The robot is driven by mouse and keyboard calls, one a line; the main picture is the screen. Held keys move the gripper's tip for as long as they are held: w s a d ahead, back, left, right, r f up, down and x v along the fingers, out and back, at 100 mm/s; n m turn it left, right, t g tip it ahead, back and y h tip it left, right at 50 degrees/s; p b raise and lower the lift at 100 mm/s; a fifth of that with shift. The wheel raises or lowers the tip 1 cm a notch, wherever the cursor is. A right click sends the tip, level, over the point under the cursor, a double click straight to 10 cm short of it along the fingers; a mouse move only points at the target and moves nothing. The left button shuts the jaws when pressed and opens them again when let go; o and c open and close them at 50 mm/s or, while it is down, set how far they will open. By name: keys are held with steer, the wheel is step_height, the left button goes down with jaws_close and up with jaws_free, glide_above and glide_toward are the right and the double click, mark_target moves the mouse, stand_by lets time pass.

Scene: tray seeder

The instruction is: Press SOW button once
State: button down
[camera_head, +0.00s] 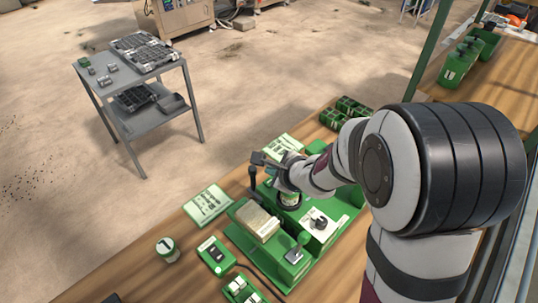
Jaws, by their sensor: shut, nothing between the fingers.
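The green tray seeder (330,243) stands on the wooden bench in the lower middle. It carries a white plate with a black knob (318,221), a green-knobbed lever (302,240) and a tan block (258,222). A green box with a dark face (216,252) and another green box with pale parts (239,290) lie in front of it. No SOW label is readable, so I cannot tell which part is the SOW button. My arm hides part of the seeder.
A green-and-white card (207,205) and a white-and-green jar (167,249) lie left of the seeder. Green seedling trays (347,111) sit behind it. A grey cart (143,125) stands on the floor at left. Bare bench shows at the front left.

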steer(key=shift+f, duration=0.95)
steer(key=shift+f, duration=0.15)
stand_by(1.2)
steer(key=shift+f, duration=0.25)
steer(key=shift+f, duration=0.5)
stand_by(0.6)
steer(key=shift+r, duration=0.95)
step_height(320, 180, up, 5)
stand_by(0.5)
